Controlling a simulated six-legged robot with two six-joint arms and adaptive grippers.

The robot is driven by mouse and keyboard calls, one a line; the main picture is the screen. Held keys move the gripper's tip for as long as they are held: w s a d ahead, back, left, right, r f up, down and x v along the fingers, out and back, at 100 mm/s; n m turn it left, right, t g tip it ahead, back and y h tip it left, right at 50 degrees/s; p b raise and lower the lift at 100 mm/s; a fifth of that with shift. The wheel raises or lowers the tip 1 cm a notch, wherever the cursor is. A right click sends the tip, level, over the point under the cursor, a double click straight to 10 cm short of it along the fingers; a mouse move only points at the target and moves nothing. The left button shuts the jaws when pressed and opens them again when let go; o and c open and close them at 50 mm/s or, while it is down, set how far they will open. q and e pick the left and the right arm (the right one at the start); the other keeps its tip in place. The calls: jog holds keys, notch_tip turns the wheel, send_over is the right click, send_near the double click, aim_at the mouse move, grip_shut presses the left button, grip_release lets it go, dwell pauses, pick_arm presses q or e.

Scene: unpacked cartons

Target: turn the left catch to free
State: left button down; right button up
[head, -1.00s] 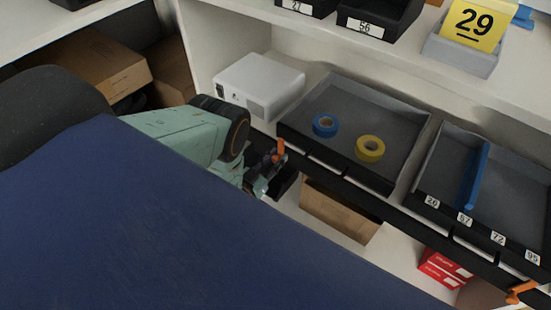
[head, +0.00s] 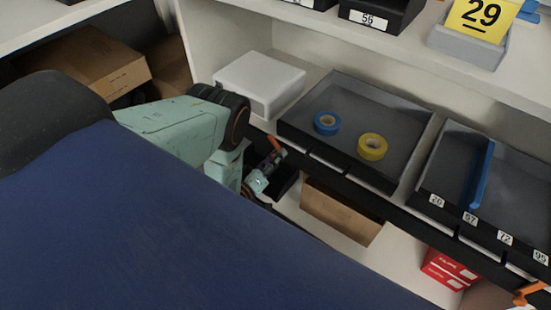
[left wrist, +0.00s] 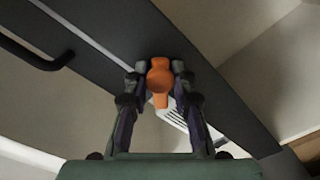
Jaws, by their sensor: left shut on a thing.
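The left catch (head: 273,144) is a small orange lever on the dark front rail, below the left end of the tray with the tape rolls. It leans to the upper left in the head view. My left gripper (head: 269,164) is shut on it, its arm coming in from the left. In the left wrist view the orange catch (left wrist: 159,76) sits between the two fingertips, its round end towards the camera and a short stem below. Part of the catch is hidden by the fingers. My right gripper is not in view.
A dark tray (head: 398,178) holds a blue tape roll (head: 327,123) and a yellow one (head: 372,147). A white box (head: 259,82) stands left of it. Another orange catch (head: 529,293) is at the lower right. A cardboard carton (head: 341,212) sits below the rail.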

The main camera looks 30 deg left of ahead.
pick_arm(q)
jog(key=n+b, duration=0.1)
jog(key=n, duration=0.3)
jog(key=shift+f+n, duration=0.15)
jog(key=shift+n, duration=0.15)
jog(key=n+b, duration=0.1)
jog(key=n, duration=0.3)
jog(key=shift+n+b, duration=0.3)
jog(key=shift+n, duration=0.1)
jog(key=c, duration=1.1)
grip_release()
jog(key=shift+s, duration=0.1)
jog(key=s, duration=0.7)
jog(key=shift+s+a, duration=0.2)
jog(key=shift+a, duration=0.15)
